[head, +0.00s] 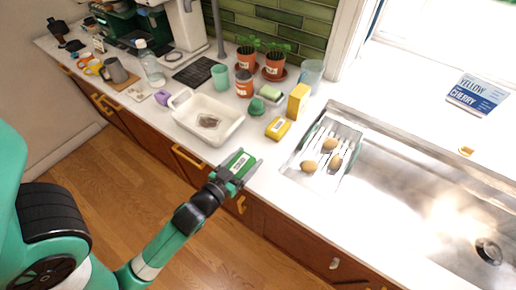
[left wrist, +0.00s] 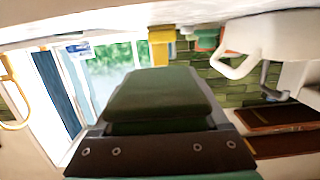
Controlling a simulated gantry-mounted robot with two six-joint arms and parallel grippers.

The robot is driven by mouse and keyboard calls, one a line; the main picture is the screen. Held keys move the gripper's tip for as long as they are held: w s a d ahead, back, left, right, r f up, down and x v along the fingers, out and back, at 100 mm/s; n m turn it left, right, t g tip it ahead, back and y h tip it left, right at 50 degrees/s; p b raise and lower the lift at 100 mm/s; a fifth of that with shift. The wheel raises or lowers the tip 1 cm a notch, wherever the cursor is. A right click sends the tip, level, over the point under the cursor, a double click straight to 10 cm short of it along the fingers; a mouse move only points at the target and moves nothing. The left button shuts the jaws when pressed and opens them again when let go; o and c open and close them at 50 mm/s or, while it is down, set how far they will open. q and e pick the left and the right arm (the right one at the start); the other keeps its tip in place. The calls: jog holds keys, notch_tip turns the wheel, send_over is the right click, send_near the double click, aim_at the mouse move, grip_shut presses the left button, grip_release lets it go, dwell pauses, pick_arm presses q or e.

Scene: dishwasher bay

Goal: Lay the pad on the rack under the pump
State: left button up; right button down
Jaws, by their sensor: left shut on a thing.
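My left gripper (head: 233,174) is over the front edge of the counter, shut on a dark green pad with a white label (head: 240,161). In the left wrist view the pad (left wrist: 160,95) fills the space ahead of the jaws. A dark slatted rack (head: 193,71) lies flat at the back of the counter, beside a tall white stand (head: 188,28) and a grey post (head: 219,30); I cannot tell which is the pump. The pad is well apart from this rack. My right gripper is not in view.
A white dish (head: 226,132) stands between the gripper and the dark rack. A green cup (head: 220,77), a jar (head: 244,84), potted plants (head: 275,66) and a yellow sponge (head: 278,128) stand nearby. The sink (head: 410,190) is at right, with a tray of potatoes (head: 348,143).

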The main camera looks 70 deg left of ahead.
aim_at(247, 156)
pick_arm(q)
jog(key=s+d+r, duration=0.2)
jog(key=s, duration=0.1)
jog(key=s+d, duration=0.1)
jog(key=shift+s+r, duration=0.25)
jog(key=shift+r, duration=0.15)
